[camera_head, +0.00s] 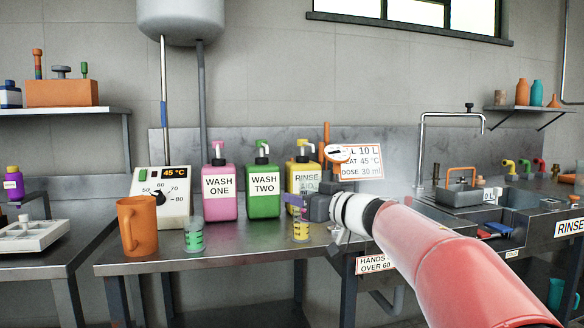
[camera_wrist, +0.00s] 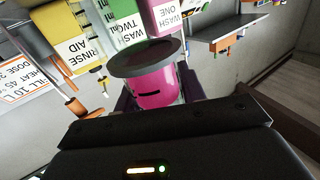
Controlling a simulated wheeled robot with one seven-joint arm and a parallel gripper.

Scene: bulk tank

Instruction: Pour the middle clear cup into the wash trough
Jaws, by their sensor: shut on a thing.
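My gripper (camera_head: 292,201) is above the right part of the steel bench, with its purple fingers pointing left. In the wrist view it is shut on a clear cup with pink contents (camera_wrist: 157,92), which has a wide grey disc at one end. That cup is hard to make out in the head view. A clear cup with green contents (camera_head: 194,236) stands on the bench to the left. A clear cup with yellow contents (camera_head: 301,228) stands just below my gripper. A steel trough (camera_head: 520,222) is at the right, partly behind my arm; its wash label is not readable.
Pink (camera_head: 220,193), green (camera_head: 263,194) and yellow (camera_head: 301,176) pump bottles stand behind the cups. An orange jug (camera_head: 138,227) and a temperature dial box (camera_head: 161,188) are at the left. A tap (camera_head: 423,145) rises behind the sink area. The bench between the two standing cups is clear.

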